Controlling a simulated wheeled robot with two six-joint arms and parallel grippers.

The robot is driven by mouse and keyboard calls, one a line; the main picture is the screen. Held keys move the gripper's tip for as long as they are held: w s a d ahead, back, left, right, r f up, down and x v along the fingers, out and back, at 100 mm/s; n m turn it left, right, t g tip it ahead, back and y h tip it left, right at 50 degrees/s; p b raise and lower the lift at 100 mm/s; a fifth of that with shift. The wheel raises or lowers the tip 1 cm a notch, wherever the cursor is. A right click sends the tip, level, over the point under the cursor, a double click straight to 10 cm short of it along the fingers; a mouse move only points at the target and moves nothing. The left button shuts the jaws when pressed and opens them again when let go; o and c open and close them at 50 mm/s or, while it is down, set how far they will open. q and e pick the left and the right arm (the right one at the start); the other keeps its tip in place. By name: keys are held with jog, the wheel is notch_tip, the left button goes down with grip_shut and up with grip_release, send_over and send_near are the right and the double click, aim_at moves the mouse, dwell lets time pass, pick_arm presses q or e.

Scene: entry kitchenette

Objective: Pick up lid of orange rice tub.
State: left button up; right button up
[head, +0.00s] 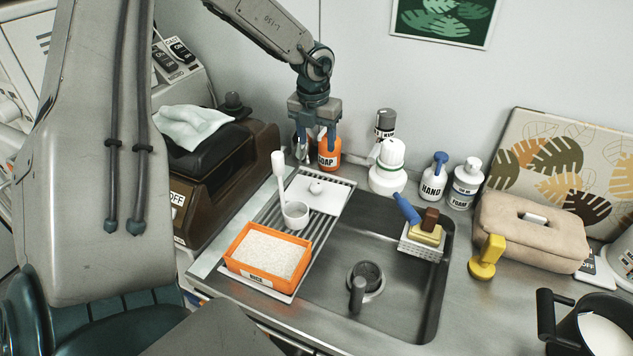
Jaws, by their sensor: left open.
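The orange rice tub (237,259) stands uncovered on the front of the drainboard, filled with white rice. A flat white lid (327,202) with a round knob lies on the rack behind the tub, apart from it. My left gripper (316,142) is open and empty, pointing down beyond the lid, near the back wall. It is in front of or above the orange soap bottle (330,157) and partly hides it; I cannot tell whether they touch. My right gripper is not in view.
A white cup (295,215) with a long white-handled tool stands between tub and lid. The sink (400,285) lies to the right, with a caddy (424,247) holding a sponge and brushes. A white pump bottle (387,172) stands right of my left gripper.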

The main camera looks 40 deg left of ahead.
pick_arm(q)
notch_tip(320, 180, down, 3)
jog(key=b, duration=0.1)
send_over(316, 183)
jog(key=f, duration=0.6)
jog(key=shift+s+d+f, duration=0.1)
jog(key=shift+d+f, duration=0.25)
jog(key=shift+f, duration=0.3)
jog(key=f, duration=0.1)
jog(key=f+p, duration=0.1)
jog(key=f, duration=0.2)
jog(key=shift+a+p, duration=0.35)
jog(key=shift+f, duration=0.4)
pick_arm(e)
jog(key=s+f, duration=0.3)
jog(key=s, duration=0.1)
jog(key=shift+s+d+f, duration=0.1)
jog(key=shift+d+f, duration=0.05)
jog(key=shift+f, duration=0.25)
pick_arm(q)
jog(key=shift+c, duration=0.5)
jog(key=c, duration=0.9)
